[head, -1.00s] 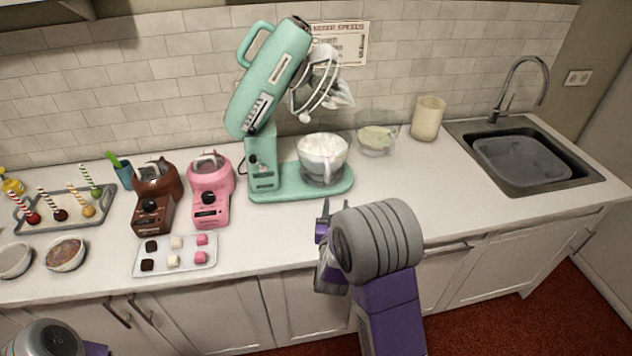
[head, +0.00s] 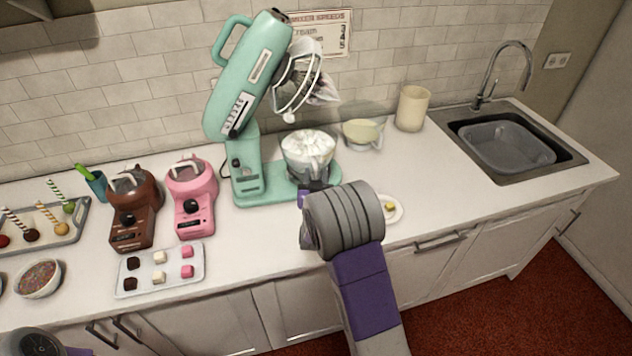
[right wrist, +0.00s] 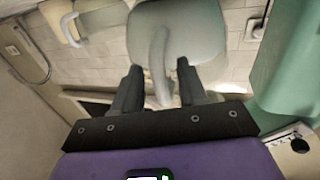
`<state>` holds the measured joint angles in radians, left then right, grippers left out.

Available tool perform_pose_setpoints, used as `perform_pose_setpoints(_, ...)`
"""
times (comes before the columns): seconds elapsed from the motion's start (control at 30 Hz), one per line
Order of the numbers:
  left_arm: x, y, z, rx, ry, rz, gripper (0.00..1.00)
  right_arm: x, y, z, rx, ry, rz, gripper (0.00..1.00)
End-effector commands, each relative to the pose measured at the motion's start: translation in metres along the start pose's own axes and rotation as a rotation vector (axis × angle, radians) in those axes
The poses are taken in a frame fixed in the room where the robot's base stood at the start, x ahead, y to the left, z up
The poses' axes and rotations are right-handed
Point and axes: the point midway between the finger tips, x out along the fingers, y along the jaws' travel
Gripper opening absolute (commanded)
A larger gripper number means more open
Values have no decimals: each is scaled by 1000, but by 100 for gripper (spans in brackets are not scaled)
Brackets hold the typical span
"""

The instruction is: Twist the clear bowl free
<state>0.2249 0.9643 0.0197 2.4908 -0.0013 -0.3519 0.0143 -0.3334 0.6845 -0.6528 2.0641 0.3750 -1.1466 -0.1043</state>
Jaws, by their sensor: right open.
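The clear bowl (head: 310,162), full of white cream, sits upright on the base of the mint-green stand mixer (head: 240,120), whose head is tilted up. My right gripper (head: 314,188) is just in front of the bowl, its fingers mostly hidden by my own wrist. In the right wrist view my right gripper (right wrist: 158,82) is open, with the bowl's handle (right wrist: 160,58) upright between its two fingers. I cannot tell whether a finger touches the handle. Only a part of my left arm shows at the bottom left; its gripper is out of sight.
A second clear bowl (head: 362,133) and a cream canister (head: 412,108) stand right of the mixer. A pink small mixer (head: 190,198) and a brown one (head: 133,212) stand left. A small plate (head: 396,214) lies beside my right wrist. The sink (head: 510,150) is at right.

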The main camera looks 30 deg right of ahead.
Motion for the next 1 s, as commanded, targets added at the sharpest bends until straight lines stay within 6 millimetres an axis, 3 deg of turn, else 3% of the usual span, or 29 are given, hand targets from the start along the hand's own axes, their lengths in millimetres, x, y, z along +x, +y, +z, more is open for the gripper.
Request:
perform_pose_setpoints(0.2,0,0,0,0,0,0,43,0,0,0,0,0,0,42)
perform_pose_setpoints(0.5,0,0,0,0,0,0,43,0,0,0,1,0,0,0)
perform_pose_setpoints(1.0,12,-4,-1,0,0,0,43,3,10,1,2,2,-63,0)
